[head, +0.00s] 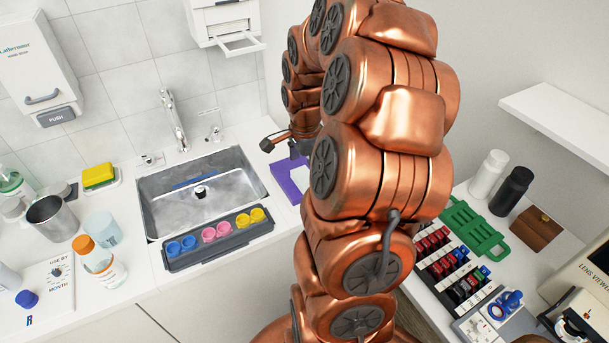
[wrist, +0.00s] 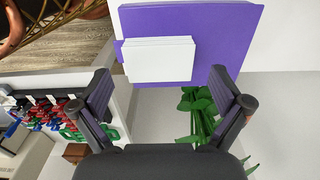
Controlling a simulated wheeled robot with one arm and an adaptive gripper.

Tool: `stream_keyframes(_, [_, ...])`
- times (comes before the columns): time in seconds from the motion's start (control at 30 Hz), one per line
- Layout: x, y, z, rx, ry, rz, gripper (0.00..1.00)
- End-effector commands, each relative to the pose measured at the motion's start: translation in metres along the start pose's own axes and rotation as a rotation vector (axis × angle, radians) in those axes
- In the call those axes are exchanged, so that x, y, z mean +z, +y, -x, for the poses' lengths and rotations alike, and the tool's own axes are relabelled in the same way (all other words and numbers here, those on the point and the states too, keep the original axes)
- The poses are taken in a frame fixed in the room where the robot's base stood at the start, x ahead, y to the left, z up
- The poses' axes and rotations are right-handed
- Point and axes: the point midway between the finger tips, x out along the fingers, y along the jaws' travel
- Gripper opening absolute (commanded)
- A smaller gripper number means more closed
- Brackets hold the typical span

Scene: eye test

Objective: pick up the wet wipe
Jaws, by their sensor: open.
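A flat purple rectangle (head: 283,181) with a smaller white slab (head: 300,176) on it lies on the counter right of the sink. This looks like the wet wipe, though no label is readable. In the wrist view the purple piece (wrist: 230,30) and the white slab (wrist: 158,60) show large, ahead of the fingers. My gripper (wrist: 160,76) is open and empty, one finger toward each side of the white slab, with no visible contact. In the head view my gripper (head: 281,147) is just behind the purple piece, and my arm hides part of that area.
The sink (head: 160,205) with a grey tray (head: 215,240) of colored cups is left of the purple piece. A tap (head: 175,120) stands behind it. A right-hand counter holds a green rack (head: 472,232), bottles and a lens case (head: 465,270). A green plant (wrist: 200,105) shows in the wrist view.

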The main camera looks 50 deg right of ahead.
Motion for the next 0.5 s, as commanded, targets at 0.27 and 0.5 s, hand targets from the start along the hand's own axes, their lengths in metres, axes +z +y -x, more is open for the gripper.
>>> stream_keyframes(0.27, [0.0, 0.001, -0.022, 0.004, -0.001, 0.0, 1.0])
stream_keyframes(0.5, [0.0, 0.001, -0.022, 0.003, 0.0, 0.0, 0.91])
